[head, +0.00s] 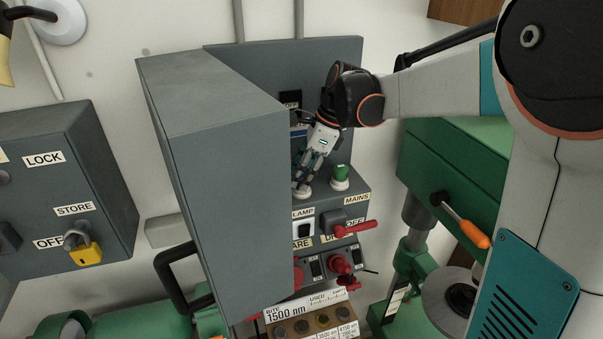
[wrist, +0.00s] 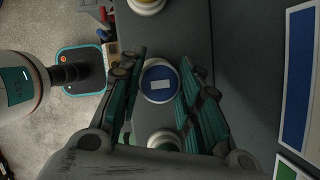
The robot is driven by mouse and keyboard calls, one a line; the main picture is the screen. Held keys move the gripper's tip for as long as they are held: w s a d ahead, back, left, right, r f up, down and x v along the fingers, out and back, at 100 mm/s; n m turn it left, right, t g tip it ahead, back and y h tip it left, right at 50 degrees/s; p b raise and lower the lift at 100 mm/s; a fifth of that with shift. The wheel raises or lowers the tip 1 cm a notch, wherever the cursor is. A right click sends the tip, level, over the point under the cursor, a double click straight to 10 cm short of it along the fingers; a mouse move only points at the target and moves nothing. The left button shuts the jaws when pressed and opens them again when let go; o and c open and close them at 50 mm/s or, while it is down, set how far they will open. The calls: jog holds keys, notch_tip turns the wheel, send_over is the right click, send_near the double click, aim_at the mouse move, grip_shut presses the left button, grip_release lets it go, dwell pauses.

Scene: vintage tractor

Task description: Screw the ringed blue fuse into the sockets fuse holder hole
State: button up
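The blue fuse (wrist: 160,82) shows in the wrist view as a round blue cap with a white label and a pale ring around it. My gripper (wrist: 162,70) has its fingers apart, one on each side of the cap. A narrow gap seems to remain, though contact is hard to judge. In the head view my gripper (head: 304,183) points down at a white holder base on the shelf of the grey cabinet. Its fingers hide the blue fuse there. A green fuse (head: 341,174) stands upright in a white base just to the right.
The tall open grey cabinet door (head: 225,180) stands close to the left of my gripper. Below the shelf are a red lever switch (head: 352,229) and red plugs (head: 340,265). A green machine (head: 455,175) is at the right. Another white-rimmed holder (wrist: 147,5) shows at the wrist view's top.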

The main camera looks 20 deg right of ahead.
jog(key=shift+m+t, duration=0.3)
jog(key=shift+m, duration=0.5)
jog(key=shift+h, duration=0.3)
jog(key=shift+m+t, duration=0.3)
jog(key=shift+m, duration=0.6)
jog(key=shift+m+t+h, duration=0.3)
jog(key=shift+m, duration=0.6)
